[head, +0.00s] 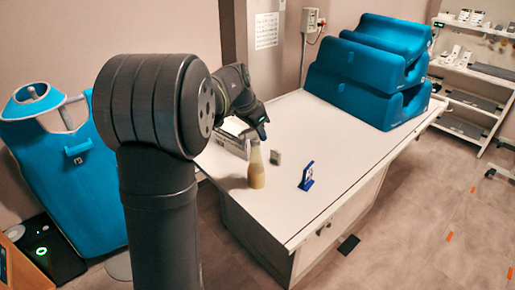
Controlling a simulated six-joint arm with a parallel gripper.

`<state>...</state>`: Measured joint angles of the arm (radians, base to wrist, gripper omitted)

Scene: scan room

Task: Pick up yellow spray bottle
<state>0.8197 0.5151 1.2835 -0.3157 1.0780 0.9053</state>
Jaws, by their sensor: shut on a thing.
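The yellow spray bottle (257,172) is upright at the left part of the white table, pale yellow below with a narrower, paler upper part. My gripper (257,134) is at its top and shut on it, with the fingers small and dark in the head view. The top of the bottle is partly hidden by the gripper. I cannot tell whether its base touches the table or is slightly above it.
A blue stand (307,177) and a small greenish-grey block (275,157) are right of the bottle. A white box (231,138) lies behind it on the left. Blue foam cushions (367,75) fill the table's back right. The table's front right (335,170) is clear.

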